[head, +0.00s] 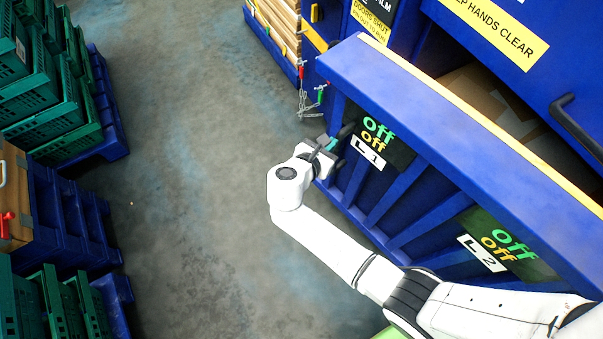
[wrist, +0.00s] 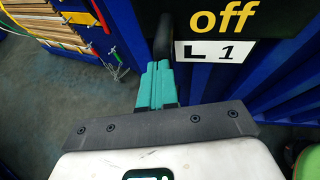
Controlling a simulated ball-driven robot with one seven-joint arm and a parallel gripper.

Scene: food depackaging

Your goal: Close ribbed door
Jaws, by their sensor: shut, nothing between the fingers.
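The ribbed door (head: 383,205) is a blue panel with slanting ribs, a yellow-edged top and dark "off" signs marked L1 and L2. It stands out from the blue machine, with a gap behind it. My gripper (head: 331,144) is at the door's far left end, beside the L1 sign (head: 368,151). In the wrist view my gripper's teal fingers (wrist: 157,72) are together and empty.
Cardboard (head: 480,95) lies in the gap behind the door. A chain (head: 304,100) with red and green clips hangs at the door's far end. Green crates (head: 40,100) and a blue pallet stack (head: 65,225) stand left. The grey floor (head: 190,130) between is clear.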

